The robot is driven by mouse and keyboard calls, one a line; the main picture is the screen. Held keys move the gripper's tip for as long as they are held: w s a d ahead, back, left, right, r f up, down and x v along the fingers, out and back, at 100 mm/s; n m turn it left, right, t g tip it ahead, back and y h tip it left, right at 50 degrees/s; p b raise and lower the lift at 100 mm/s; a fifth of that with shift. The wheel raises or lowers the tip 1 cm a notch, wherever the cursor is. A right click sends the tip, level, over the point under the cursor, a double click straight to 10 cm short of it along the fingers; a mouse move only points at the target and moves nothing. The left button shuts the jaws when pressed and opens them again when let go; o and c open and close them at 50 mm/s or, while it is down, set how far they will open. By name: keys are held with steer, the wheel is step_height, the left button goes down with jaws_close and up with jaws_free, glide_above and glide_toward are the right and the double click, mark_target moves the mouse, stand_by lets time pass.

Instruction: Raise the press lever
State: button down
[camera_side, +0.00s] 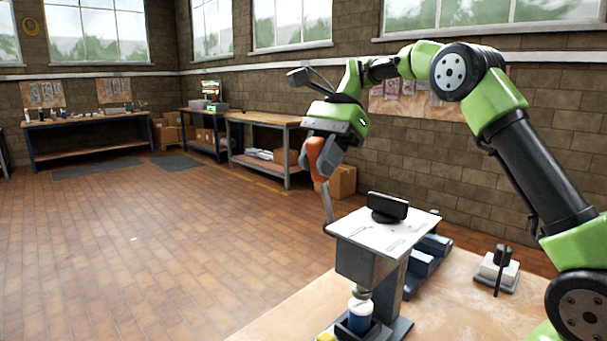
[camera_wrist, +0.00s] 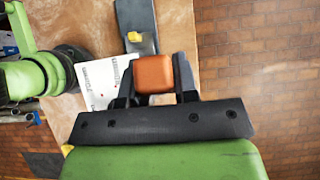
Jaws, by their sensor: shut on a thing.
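The press (camera_side: 372,262) stands on the workbench, with a white plate (camera_side: 385,232) on its top. Its lever (camera_side: 327,200) rises from the press's left side and ends in an orange-brown handle (camera_side: 318,157). My gripper (camera_side: 323,160) is shut on this handle, above and to the left of the press top. In the wrist view the handle (camera_wrist: 154,74) sits between the two dark fingers of my gripper (camera_wrist: 154,88). A blue and white cylinder (camera_side: 360,312) stands upright under the press's ram. Part of the lever's upper end is hidden by the gripper.
On the workbench (camera_side: 290,318), blue blocks (camera_side: 428,258) lie behind the press, and a small light box with a dark upright part (camera_side: 497,268) stands to the right. A black item (camera_side: 388,207) sits on the press top. The floor left of the bench is clear.

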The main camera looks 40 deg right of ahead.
steer(key=d+y, duration=0.5)
steer(key=d, duration=0.1)
steer(key=shift+d, duration=0.25)
steer(key=shift+r, duration=0.1)
stand_by(0.3)
steer(key=c, duration=0.9)
jaws_free()
steer(key=shift+a+r, duration=0.1)
steer(key=shift+a, duration=0.05)
